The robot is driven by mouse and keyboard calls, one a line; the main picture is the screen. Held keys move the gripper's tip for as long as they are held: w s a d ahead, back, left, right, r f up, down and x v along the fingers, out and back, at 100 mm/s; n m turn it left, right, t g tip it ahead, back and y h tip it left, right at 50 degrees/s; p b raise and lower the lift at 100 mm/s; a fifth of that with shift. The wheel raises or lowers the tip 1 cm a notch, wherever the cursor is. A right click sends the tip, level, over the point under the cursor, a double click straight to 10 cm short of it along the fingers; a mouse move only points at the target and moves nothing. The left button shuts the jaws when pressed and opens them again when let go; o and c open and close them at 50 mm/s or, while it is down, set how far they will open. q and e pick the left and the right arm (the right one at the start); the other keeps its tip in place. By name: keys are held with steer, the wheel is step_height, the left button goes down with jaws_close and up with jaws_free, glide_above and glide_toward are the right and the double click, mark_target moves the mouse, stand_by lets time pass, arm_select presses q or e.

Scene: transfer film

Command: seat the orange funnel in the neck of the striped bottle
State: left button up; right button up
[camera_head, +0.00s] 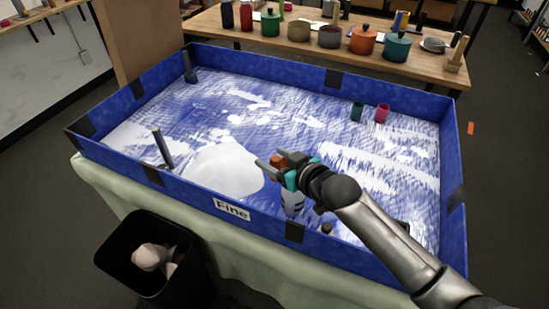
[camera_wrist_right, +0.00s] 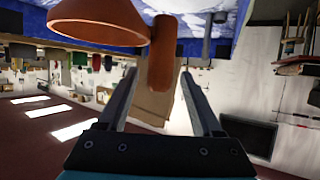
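The orange funnel (camera_head: 278,160) is at the fingertips of my right gripper (camera_head: 276,163), above the near part of the blue-walled tray. In the right wrist view, its wide orange cone (camera_wrist_right: 98,22) is at the upper left. The striped bottle (camera_head: 292,204), white with dark marks, stands below the gripper near the tray's front wall. My gripper hides the bottle's neck, so I cannot tell how it lines up with the funnel. My left gripper is not in view.
The blue tray (camera_head: 115,158) has raised walls and a white-streaked floor with a pale mound (camera_head: 222,168). A green cup (camera_head: 357,111) and a pink cup (camera_head: 382,113) stand at its far right. A black bin (camera_head: 150,255) is in front. Pots stand on a back table (camera_head: 215,22).

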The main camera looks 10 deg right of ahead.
steer(key=p+v, duration=0.2)
steer(key=v, duration=1.3)
steer(key=shift+s, duration=0.15)
steer(key=s+d+f+m+g+h, duration=0.1)
steer(key=s+f+m+g+h, duration=0.15)
steer(key=s+f+g, duration=0.4)
steer(key=s+f+m+g+h, duration=0.1)
steer(key=s+f+g+h, duration=0.2)
steer(key=s, duration=0.7)
step_height(320, 180, down, 28)
steer(key=s+b, duration=0.2)
steer(key=b, duration=0.2)
steer(key=s+d+f+g+b, duration=0.1)
steer(key=s+d+f+b, duration=0.2)
steer(key=s+f, duration=1.1)
steer(key=shift+s+f+n+b, duration=0.35)
steer(key=shift+s+f+b, duration=0.1)
steer(key=shift+f, duration=0.5)
